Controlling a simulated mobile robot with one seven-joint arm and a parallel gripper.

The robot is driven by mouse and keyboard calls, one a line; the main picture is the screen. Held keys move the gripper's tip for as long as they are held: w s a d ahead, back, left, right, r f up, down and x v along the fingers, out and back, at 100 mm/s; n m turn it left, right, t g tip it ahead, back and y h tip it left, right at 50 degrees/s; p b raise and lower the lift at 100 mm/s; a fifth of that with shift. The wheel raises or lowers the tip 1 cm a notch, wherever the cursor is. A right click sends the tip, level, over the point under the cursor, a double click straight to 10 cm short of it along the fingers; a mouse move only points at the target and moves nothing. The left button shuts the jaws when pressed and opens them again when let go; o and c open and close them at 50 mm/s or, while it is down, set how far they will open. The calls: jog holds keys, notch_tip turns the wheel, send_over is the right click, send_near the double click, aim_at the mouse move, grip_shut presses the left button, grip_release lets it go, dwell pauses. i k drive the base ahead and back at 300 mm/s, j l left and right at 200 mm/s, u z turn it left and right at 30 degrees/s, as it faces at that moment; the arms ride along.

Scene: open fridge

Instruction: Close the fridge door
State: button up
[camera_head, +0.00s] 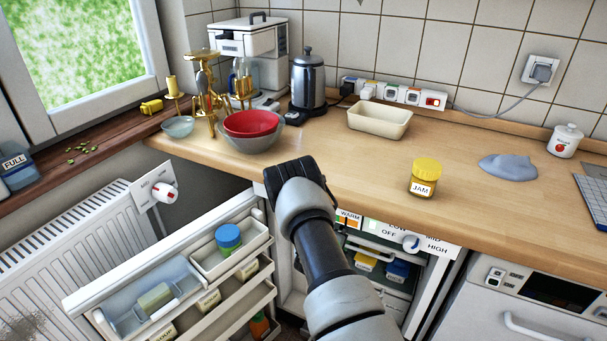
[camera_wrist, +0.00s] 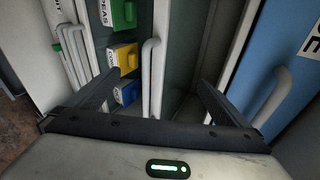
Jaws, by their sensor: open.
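The white fridge door (camera_head: 150,257) stands wide open at the lower left in the head view, its inner shelves facing right. The fridge (camera_head: 428,262) is under the counter, with a dial panel along its top and its inside exposed. A pale upright handle (camera_wrist: 150,75) shows beyond and between the fingers. I cannot tell whether the fingers touch anything.
The door racks hold a blue-lidded jar (camera_head: 228,237) and other items. A white radiator (camera_head: 75,240) stands behind the door. The counter carries a jam jar (camera_head: 424,178), a red bowl (camera_head: 251,122) and a kettle (camera_head: 308,80). A blue panel (camera_wrist: 283,50) lies right in the wrist view.

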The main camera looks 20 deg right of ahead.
aim_at(101, 309)
jog(key=k+j, duration=0.15)
jog(key=j, duration=0.15)
jog(key=k+j, duration=0.1)
jog(key=j, duration=0.25)
jog(key=k+j, duration=0.15)
jog(key=j, duration=0.15)
jog(key=k+j, duration=0.1)
jog(key=j, duration=0.25)
